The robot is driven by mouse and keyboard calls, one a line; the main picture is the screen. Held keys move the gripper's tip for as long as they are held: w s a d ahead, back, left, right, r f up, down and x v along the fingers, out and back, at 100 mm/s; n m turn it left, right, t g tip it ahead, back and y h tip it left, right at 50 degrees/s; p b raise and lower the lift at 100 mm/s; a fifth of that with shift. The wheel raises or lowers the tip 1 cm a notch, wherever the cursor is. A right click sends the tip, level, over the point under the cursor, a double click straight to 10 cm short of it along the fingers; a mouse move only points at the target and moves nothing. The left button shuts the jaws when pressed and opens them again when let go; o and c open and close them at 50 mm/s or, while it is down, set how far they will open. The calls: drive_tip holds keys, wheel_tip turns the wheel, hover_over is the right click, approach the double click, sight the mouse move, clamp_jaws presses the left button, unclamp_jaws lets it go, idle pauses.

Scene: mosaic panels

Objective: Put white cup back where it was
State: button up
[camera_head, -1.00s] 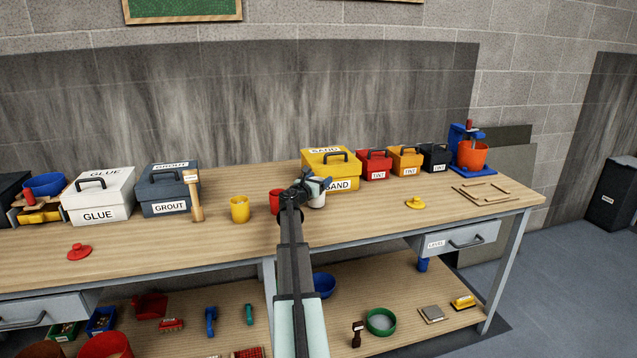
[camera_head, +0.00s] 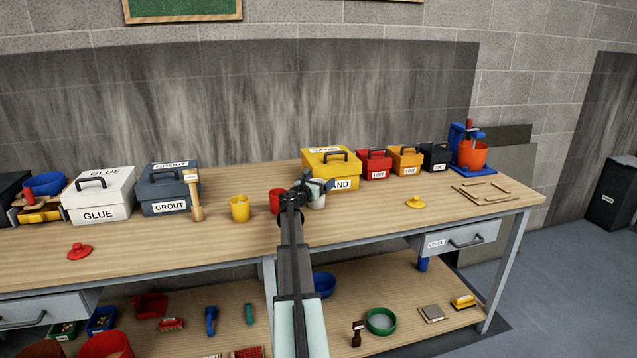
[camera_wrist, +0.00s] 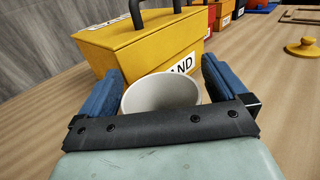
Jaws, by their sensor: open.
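The white cup (camera_head: 319,201) stands on the workbench (camera_head: 365,222) in front of the yellow SAND box, mostly hidden behind my gripper in the head view. In the wrist view the white cup (camera_wrist: 162,92) lies between my two blue fingers, its rim and inside showing. My gripper (camera_wrist: 160,88) is open, one finger on each side of the cup. In the head view my gripper (camera_head: 318,187) is at the cup. I cannot tell whether the fingers touch it.
A red cup (camera_head: 276,201) and a yellow cup (camera_head: 240,209) stand to the left. The SAND box (camera_head: 331,165) is close behind the white cup. A yellow lid (camera_head: 415,202) lies to the right. The bench top between lid and white cup is clear.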

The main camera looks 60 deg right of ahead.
drive_tip(key=shift+r, duration=0.1)
drive_tip(key=shift+a, duration=0.2)
drive_tip(key=a, duration=1.1)
drive_tip(key=shift+a, duration=0.35)
